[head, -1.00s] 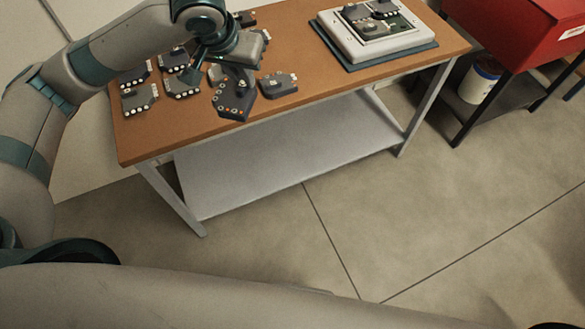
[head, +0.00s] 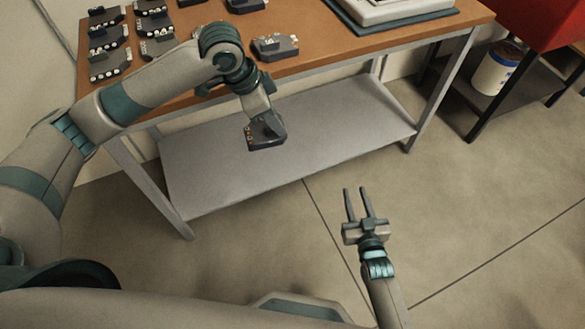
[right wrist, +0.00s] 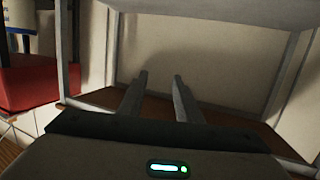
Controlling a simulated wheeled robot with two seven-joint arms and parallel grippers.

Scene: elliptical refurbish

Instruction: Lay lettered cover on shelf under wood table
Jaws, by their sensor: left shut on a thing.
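My left gripper (head: 262,112) is shut on a dark grey cover (head: 266,138) with small light and orange marks along its left edge; I cannot read any letter. It holds the cover in front of the wood table (head: 305,62), seen against the grey lower shelf (head: 340,130); its exact height over the shelf is unclear. The gripper hides part of the cover. My right gripper (head: 358,205) is open and empty in front of the table, over the floor. The shelf also shows in the right wrist view (right wrist: 215,12), which looks upside down.
Several similar dark pieces (head: 110,65) lie on the tabletop's left part, with another (head: 275,45) near its front edge. A white device (head: 395,10) stands at the back right. A red box (head: 535,22) and a white bucket (head: 496,72) are farther right. The visible shelf surface is bare.

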